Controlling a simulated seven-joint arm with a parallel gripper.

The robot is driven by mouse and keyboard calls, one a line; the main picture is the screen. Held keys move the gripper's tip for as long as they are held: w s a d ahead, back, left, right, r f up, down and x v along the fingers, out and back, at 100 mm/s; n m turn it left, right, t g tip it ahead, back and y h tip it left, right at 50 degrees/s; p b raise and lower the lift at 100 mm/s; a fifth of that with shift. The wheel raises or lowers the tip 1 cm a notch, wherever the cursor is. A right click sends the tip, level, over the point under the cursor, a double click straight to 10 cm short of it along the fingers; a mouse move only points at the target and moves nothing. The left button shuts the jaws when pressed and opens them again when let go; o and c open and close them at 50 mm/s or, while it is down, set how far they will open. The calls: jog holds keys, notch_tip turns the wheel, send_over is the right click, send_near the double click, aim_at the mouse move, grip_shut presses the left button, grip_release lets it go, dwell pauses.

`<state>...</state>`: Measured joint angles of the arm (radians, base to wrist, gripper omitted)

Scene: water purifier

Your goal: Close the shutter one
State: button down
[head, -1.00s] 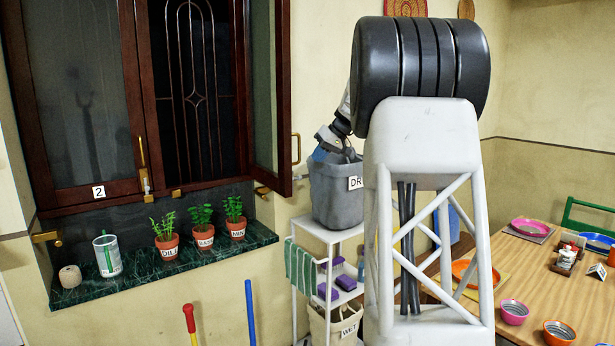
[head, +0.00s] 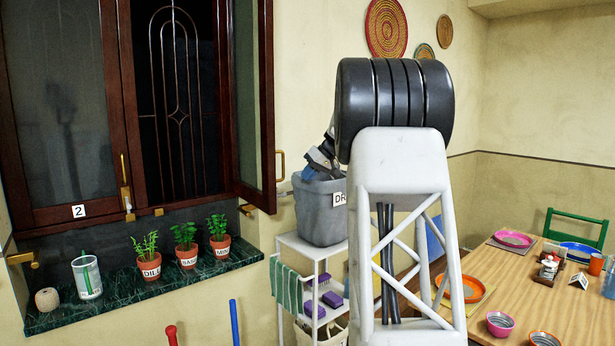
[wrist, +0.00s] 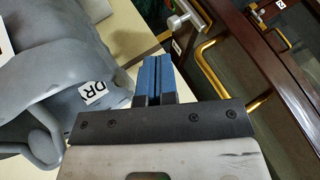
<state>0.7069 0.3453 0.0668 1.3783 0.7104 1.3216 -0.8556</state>
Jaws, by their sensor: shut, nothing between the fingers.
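The window's left shutter (head: 60,100) is shut and carries a label "2".
The grey bin (head: 319,215) stands on a white shelf (head: 300,246) right of the window, close to my gripper. Potted herbs (head: 186,258) and a glass cup (head: 87,278) stand on the green sill (head: 120,296). A laid table (head: 500,285) is at right.

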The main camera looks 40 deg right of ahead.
jog(key=x, duration=0.8)
jog(key=shift+f, duration=0.2)
jog(key=shift+a, duration=0.15)
jog(key=w+a+m+t+h, duration=0.1)
jog(key=w+a+m+h, duration=0.3)
jog(key=a, duration=0.9)
jog(key=w+a+m+t+h, duration=0.1)
jog(key=w+a+m+h, duration=0.3)
jog(key=a, duration=0.9)
jog(key=w+a+m+g+h, duration=0.1)
jog(key=w+a+m, duration=0.3)
jog(key=w, duration=0.6)
jog(key=w+a+m+g+h, duration=0.1)
jog(key=w+a+m+h, duration=0.1)
jog(key=w+a+m, duration=0.3)
jog(key=shift+w+a+m, duration=0.3)
jog(key=shift+w+a, duration=1.95)
jog(key=shift+w, duration=0.75)
jog(key=shift+w+r, duration=0.1)
